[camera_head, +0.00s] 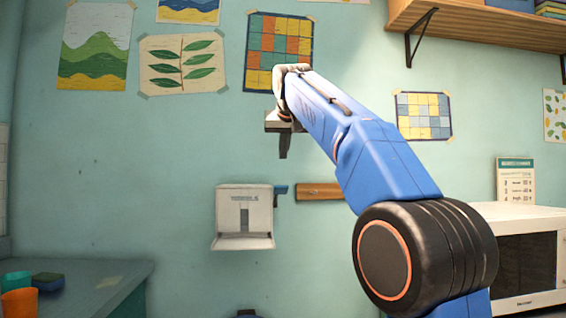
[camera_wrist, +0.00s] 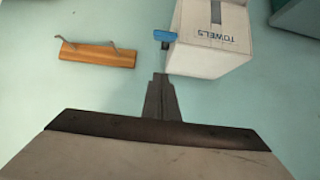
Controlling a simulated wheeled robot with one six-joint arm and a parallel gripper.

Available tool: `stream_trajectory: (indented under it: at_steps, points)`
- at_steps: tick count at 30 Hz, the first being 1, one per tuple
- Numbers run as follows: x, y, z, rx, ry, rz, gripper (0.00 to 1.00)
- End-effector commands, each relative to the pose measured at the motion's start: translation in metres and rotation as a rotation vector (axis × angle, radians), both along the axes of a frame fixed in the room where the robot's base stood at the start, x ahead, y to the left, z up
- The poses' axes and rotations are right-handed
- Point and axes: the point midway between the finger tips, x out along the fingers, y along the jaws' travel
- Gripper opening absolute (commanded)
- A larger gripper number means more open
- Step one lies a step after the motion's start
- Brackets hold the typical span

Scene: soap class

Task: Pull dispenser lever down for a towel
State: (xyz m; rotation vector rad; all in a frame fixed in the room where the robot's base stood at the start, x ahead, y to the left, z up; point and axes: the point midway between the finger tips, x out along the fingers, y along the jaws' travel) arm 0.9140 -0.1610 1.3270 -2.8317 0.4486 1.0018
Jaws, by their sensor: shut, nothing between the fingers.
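The white towel dispenser (camera_head: 245,218) hangs on the wall in the head view, with a tray-like lip at its bottom. Its blue lever (camera_head: 281,189) sticks out at its upper right side. In the wrist view the dispenser (camera_wrist: 215,45) appears upside down at the upper right, with the lever (camera_wrist: 165,36) on its left side. My gripper (camera_head: 283,152) is above the lever in the head view, pointing down, shut and empty. In the wrist view its fingertips (camera_wrist: 160,80) lie just below the lever in the picture, with a visible gap. No towel is visible.
A wooden hook rail (camera_head: 320,191) is on the wall right of the lever; it also shows in the wrist view (camera_wrist: 98,54). A white microwave-like appliance (camera_head: 525,219) stands at the right. A counter (camera_head: 100,283) with cups is lower left. The wall around the dispenser is mostly clear.

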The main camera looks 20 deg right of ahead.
Motion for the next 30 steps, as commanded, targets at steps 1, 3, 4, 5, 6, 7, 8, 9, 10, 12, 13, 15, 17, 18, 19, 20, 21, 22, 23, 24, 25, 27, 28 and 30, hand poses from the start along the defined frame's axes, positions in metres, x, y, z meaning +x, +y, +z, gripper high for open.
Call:
stream_trajectory:
  at_steps: [1, 3, 4, 5, 6, 7, 8, 9, 10, 12, 13, 15, 17, 18, 19, 20, 21, 22, 23, 24, 25, 27, 28, 30]
  points:
    - [0.006, -0.002, -0.006, 0.0, 0.003, -0.001, 0.0]
    - [0.014, -0.005, -0.013, 0.001, 0.004, -0.001, 0.0]
    - [0.018, -0.006, -0.017, 0.0, 0.003, -0.001, 0.0]
    - [0.022, -0.007, -0.02, 0.001, 0.004, -0.001, 0.0]
    - [0.027, -0.009, -0.025, 0.001, 0.004, -0.001, 0.0]
    - [0.032, -0.01, -0.028, 0.001, 0.004, -0.001, 0.0]
    - [0.036, -0.012, -0.032, 0.0, 0.004, 0.0, 0.0]
    - [0.04, -0.013, -0.036, 0.001, 0.005, -0.001, 0.0]
    - [0.044, -0.015, -0.039, 0.001, 0.004, -0.001, 0.0]
    - [0.053, -0.018, -0.047, 0.0, 0.003, -0.001, 0.0]
    - [0.057, -0.019, -0.05, 0.001, 0.004, -0.001, 0.0]
    - [0.067, -0.022, -0.059, 0.001, 0.004, -0.001, 0.0]
    - [0.06, -0.02, -0.063, 0.001, 0.002, 0.0, 0.0]
    - [0.058, -0.019, -0.066, 0.0, 0.001, 0.0, 0.0]
    - [0.057, -0.019, -0.07, 0.0, 0.002, 0.001, 0.0]
    - [0.056, -0.018, -0.072, 0.001, 0.003, 0.0, 0.0]
    - [0.054, -0.018, -0.076, 0.001, 0.002, 0.0, 0.0]
    - [0.053, -0.017, -0.078, 0.001, 0.002, 0.0, 0.0]
    - [0.052, -0.017, -0.081, 0.001, 0.002, 0.0, 0.0]
    - [0.051, -0.017, -0.084, 0.001, 0.003, 0.0, 0.0]
    - [0.051, -0.016, -0.085, 0.001, 0.002, 0.0, 0.0]
    - [0.049, -0.016, -0.089, 0.001, 0.002, 0.0, 0.0]
    - [0.049, -0.016, -0.089, 0.001, 0.002, 0.0, 0.0]
    - [0.048, -0.015, -0.091, 0.0, 0.001, 0.0, 0.0]
